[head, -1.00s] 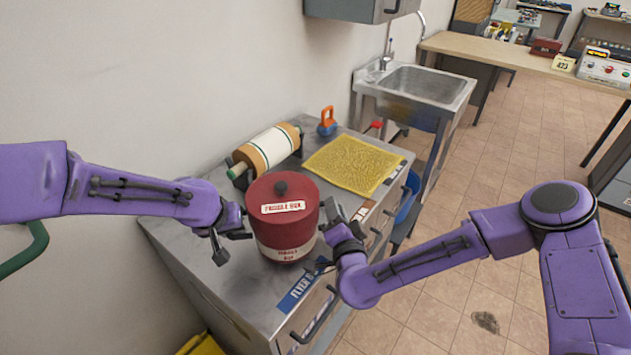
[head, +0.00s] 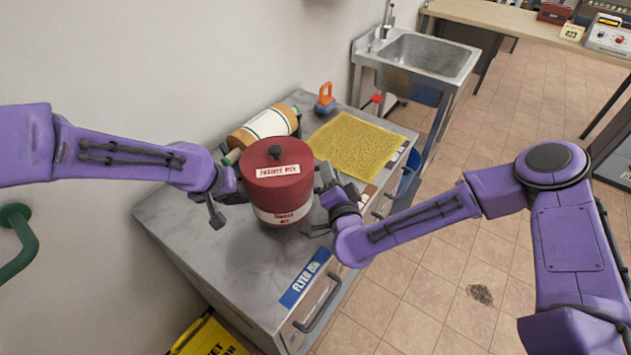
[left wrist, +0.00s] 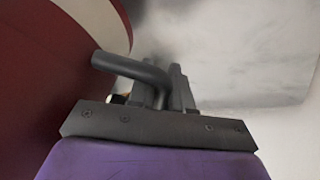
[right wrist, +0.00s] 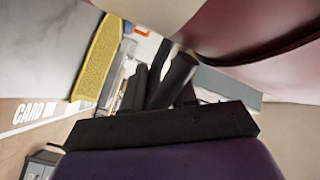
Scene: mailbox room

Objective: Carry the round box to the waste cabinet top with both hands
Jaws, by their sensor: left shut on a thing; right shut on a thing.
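The round box (head: 278,188) is dark red with a pale lower band, white labels and a black lid knob. It is upright, over the grey top of the cabinet (head: 215,262) marked with a blue "FLYER" label. Whether its base touches the top is hard to tell. My left gripper (head: 224,192) is shut at its left side, and my right gripper (head: 326,199) is shut at its right side. The box also fills the upper left of the left wrist view (left wrist: 40,60) and the upper right of the right wrist view (right wrist: 285,75).
A tan and white roll (head: 262,128) lies close behind the box. A yellow mat (head: 357,146) and an orange and blue object (head: 325,98) lie farther back. A sink (head: 420,60) stands beyond. The cabinet top's front left is clear. A yellow sign (head: 207,338) stands low in front.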

